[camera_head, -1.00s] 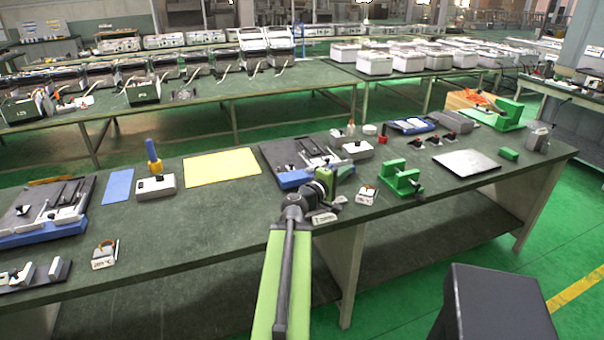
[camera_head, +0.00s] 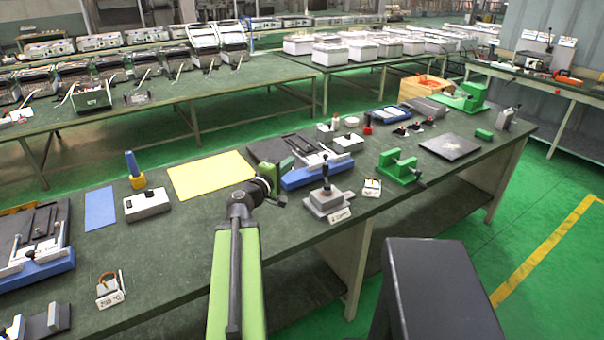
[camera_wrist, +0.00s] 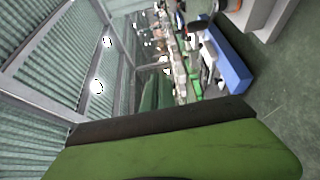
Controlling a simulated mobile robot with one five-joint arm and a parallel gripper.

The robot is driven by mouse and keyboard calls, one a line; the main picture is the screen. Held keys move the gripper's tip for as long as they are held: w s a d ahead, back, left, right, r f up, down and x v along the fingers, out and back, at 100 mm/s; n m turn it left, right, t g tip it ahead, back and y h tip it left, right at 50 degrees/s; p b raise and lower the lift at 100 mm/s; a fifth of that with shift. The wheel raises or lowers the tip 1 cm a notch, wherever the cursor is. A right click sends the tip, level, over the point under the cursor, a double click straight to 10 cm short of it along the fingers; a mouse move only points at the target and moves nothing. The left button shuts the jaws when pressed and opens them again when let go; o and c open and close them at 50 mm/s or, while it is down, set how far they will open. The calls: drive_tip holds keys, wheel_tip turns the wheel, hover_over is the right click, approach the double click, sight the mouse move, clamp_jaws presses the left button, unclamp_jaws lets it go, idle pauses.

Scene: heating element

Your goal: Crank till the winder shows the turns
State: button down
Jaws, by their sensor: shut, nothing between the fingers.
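My gripper (camera_head: 286,164) is green and dark, partly hidden by my wrist, and reaches toward the blue-edged fixture (camera_head: 318,172) with the black plate. In the wrist view its green jaw (camera_wrist: 180,145) fills the lower part, and it is shut and empty. A grey block with an upright black lever (camera_head: 327,198) stands to its right, by the table's front edge. A green stand (camera_head: 398,166) with a small dark handle at its right side stands farther right. I cannot tell for sure which of these is the winder, and no turns reading is legible.
A yellow sheet (camera_head: 212,175), a blue sheet (camera_head: 100,208) and a white box (camera_head: 147,205) lie to the left. A small labelled stand (camera_head: 371,188) sits near the front edge. A dark plate (camera_head: 450,147) lies at the right. Open green floor (camera_head: 530,230) lies right of the table.

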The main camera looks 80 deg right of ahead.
wheel_tip(320, 180, down, 10)
drive_tip(key=b, duration=0.9)
drive_tip(key=shift+s, duration=0.3)
